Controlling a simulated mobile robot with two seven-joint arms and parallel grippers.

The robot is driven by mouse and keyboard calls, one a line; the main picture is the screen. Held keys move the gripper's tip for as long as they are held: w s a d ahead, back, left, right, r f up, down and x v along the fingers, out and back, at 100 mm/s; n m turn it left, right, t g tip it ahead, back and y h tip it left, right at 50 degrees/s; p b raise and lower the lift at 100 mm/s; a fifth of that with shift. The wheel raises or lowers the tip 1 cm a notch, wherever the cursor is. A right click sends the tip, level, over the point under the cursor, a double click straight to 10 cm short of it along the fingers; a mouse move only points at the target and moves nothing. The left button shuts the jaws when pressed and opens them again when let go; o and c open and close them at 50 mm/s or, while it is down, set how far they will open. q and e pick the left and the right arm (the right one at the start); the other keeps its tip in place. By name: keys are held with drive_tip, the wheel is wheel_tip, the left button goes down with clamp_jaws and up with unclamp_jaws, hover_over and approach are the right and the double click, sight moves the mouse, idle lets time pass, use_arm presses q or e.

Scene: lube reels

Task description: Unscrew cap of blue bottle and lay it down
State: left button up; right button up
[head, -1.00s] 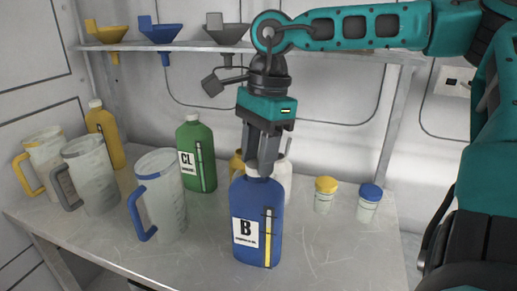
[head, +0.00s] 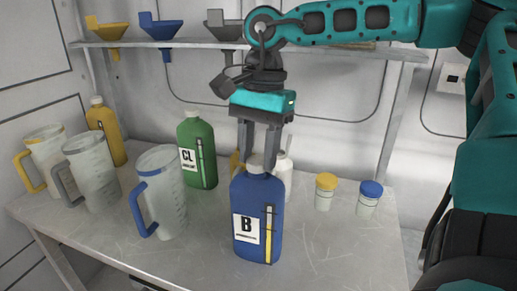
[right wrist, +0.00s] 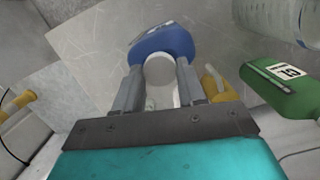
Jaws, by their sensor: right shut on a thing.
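The blue bottle (head: 258,215) with a "B" label stands upright near the front middle of the table. Its white cap (head: 256,164) is at the neck, between the fingers of my right gripper (head: 258,160), which comes down from above and is shut on it. The right wrist view shows the two fingers (right wrist: 156,85) on either side of the round white cap (right wrist: 160,72), with the blue bottle (right wrist: 162,42) beyond. I cannot tell whether the cap is loose on the neck. My left gripper is not in view.
A green bottle (head: 197,150), a white bottle (head: 284,173) and a partly hidden yellow one (head: 235,162) stand close behind. A blue-handled jug (head: 163,195) stands to the left. Two small jars (head: 325,190) (head: 368,198) stand right. The table's front right (head: 340,245) is clear.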

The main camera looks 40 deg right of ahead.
drive_tip(key=shift+s+f, duration=0.1)
drive_tip(key=shift+f, duration=0.05)
drive_tip(key=n, duration=0.5)
drive_tip(key=shift+g+h, duration=0.3)
drive_tip(key=shift+g, duration=0.1)
drive_tip(key=shift+f, duration=0.1)
drive_tip(key=n, duration=0.5)
drive_tip(key=shift+a+g+h, duration=0.15)
drive_tip(key=shift+g+h, duration=0.15)
drive_tip(key=n, duration=0.5)
drive_tip(key=shift+f+n+h, duration=0.1)
drive_tip(key=shift+n+h, duration=0.2)
drive_tip(key=shift+h, duration=0.1)
drive_tip(key=shift+a, duration=0.1)
